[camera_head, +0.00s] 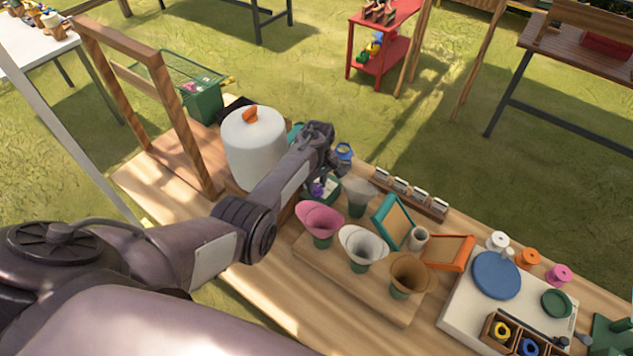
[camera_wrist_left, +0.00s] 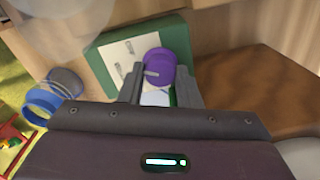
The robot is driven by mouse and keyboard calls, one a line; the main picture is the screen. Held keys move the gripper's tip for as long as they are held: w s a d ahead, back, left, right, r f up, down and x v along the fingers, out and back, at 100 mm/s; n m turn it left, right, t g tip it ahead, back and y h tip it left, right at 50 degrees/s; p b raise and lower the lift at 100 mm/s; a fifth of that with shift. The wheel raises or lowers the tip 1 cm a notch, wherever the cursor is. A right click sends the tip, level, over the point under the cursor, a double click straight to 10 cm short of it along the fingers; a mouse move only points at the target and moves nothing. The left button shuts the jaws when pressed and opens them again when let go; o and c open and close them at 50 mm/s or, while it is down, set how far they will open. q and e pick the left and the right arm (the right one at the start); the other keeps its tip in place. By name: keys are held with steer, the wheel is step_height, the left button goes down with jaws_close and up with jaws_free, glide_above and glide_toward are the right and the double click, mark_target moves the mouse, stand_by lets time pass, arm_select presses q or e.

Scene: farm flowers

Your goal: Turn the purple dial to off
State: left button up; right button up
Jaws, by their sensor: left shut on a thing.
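The purple dial (camera_wrist_left: 161,65) sits on a green box with a white face plate (camera_wrist_left: 115,62) in the left wrist view. A pale pointer mark on the dial points to the left of the picture, and small dark marks show on the plate. My left gripper (camera_wrist_left: 160,80) is shut on the dial, one finger at each side of its near part. In the head view, my left gripper (camera_head: 328,176) reaches down over the green box, and a bit of the purple dial (camera_head: 318,189) shows beneath it. The right gripper is not in view.
A white canister with an orange knob (camera_head: 255,145) stands left of my forearm. Pink (camera_head: 320,220), white (camera_head: 363,246) and brown (camera_head: 408,273) flared cups stand in front on a wooden board.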

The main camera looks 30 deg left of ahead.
mark_target(318, 186)
arm_select(q)
steer(key=shift+m, duration=0.5)
stand_by(0.3)
steer(key=o, duration=1)
steer(key=shift+c, duration=0.2)
steer(key=shift+w+d+r, duration=0.1)
steer(key=shift+w+r, duration=0.05)
steer(key=shift+r, duration=3.75)
